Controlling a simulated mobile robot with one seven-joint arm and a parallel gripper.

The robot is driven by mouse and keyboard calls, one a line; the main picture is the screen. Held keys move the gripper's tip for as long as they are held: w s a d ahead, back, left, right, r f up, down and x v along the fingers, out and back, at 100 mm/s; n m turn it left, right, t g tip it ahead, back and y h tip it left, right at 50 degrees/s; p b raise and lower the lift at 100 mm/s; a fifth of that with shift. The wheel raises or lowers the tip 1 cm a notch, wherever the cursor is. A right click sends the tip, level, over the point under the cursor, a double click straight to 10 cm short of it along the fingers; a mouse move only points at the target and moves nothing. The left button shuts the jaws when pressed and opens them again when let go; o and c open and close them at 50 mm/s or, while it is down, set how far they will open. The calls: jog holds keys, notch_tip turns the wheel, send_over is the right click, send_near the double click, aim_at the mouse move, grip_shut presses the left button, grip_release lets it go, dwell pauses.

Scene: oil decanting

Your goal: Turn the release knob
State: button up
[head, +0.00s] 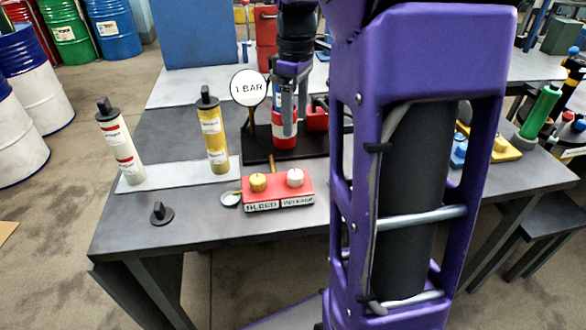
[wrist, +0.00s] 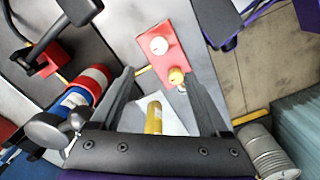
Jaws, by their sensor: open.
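The red box (head: 278,195) stands on the grey bench with a yellow knob (head: 258,182) on the left, over the label BLEED. The white release knob (head: 295,178) is on the right, over a label that seems to read RELEASE. In the wrist view the white knob (wrist: 159,45) and the yellow knob (wrist: 177,77) show beyond the fingertips. My gripper (head: 284,112) points down behind and above the box. In the wrist view my gripper (wrist: 160,74) is open, with nothing held between its fingers and apart from both knobs.
A round 1 BAR sign (head: 248,88) and a red-and-white cylinder (head: 284,136) stand close to my gripper. A yellow cartridge (head: 214,138) and a white cartridge (head: 121,148) stand to the left. A small black knob-like piece (head: 161,213) lies at the front.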

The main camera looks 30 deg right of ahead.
aim_at(295, 173)
notch_tip(295, 173, down, 16)
jog(key=b, duration=0.2)
jog(key=shift+r+b, duration=0.2)
jog(key=shift+b, duration=0.1)
grip_shut()
